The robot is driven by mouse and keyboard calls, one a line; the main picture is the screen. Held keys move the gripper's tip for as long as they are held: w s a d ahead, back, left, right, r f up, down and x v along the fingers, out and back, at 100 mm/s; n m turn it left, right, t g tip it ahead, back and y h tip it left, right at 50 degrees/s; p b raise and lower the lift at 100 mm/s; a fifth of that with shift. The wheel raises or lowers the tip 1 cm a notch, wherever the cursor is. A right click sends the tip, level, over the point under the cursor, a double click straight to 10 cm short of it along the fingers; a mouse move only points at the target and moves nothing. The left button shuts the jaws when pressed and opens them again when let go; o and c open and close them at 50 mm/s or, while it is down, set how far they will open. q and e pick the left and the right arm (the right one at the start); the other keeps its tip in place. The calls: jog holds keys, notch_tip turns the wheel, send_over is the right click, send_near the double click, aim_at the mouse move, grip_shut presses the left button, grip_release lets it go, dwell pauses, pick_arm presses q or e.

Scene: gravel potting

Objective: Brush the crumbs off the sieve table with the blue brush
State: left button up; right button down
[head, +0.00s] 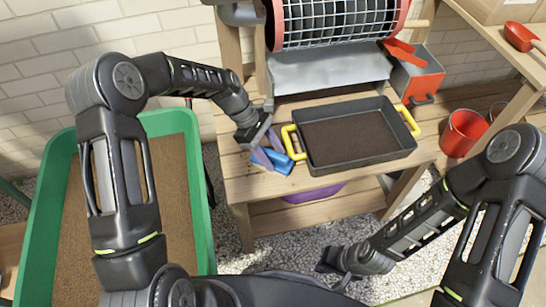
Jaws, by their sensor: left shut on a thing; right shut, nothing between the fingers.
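The blue brush (283,165) is at the left front of the wooden sieve table (242,183), beside the dark tray. My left gripper (264,150) is shut on the brush, close above the tabletop. Whether the bristles touch the wood is hard to tell. Crumbs are too small to make out on the table. My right gripper (328,262) is shut and empty, low in front of the table over the gravel.
A dark tray (372,158) with yellow handles and brown soil fills the middle of the table. The drum sieve (335,22) stands behind. A red bucket (462,132) is right. A green-rimmed soil bin (199,190) is left. A purple tub (315,193) sits below.

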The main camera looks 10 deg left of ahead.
pick_arm(q)
jog(key=shift+a+f, duration=0.1)
jog(key=shift+a, duration=0.1)
jog(key=shift+s+a+p, duration=0.35)
jog(key=shift+s+a, duration=0.1)
jog(key=shift+a, duration=0.4)
jog(key=shift+s+a+p, duration=0.3)
jog(key=shift+s+a, duration=0.1)
jog(key=shift+a, duration=0.45)
jog(key=shift+s+a+r+p, duration=0.15)
jog(key=shift+s+a+p, duration=0.15)
jog(key=shift+a, duration=0.35)
jog(key=shift+s+a+r+p, duration=0.1)
jog(key=shift+s+a+p, duration=0.2)
jog(key=shift+a, duration=0.3)
jog(key=shift+s+a, duration=0.2)
jog(key=shift+a, duration=0.15)
jog(key=shift+a, duration=0.15)
jog(key=shift+s+a, duration=0.3)
jog(key=shift+a, duration=0.25)
jog(key=shift+s+a+f+p, duration=0.1)
jog(key=shift+s+a+p, duration=0.15)
jog(key=shift+a, duration=0.25)
jog(key=shift+s+a+f+p, duration=0.1)
jog(key=shift+s+a, duration=0.15)
jog(key=shift+a, duration=0.25)
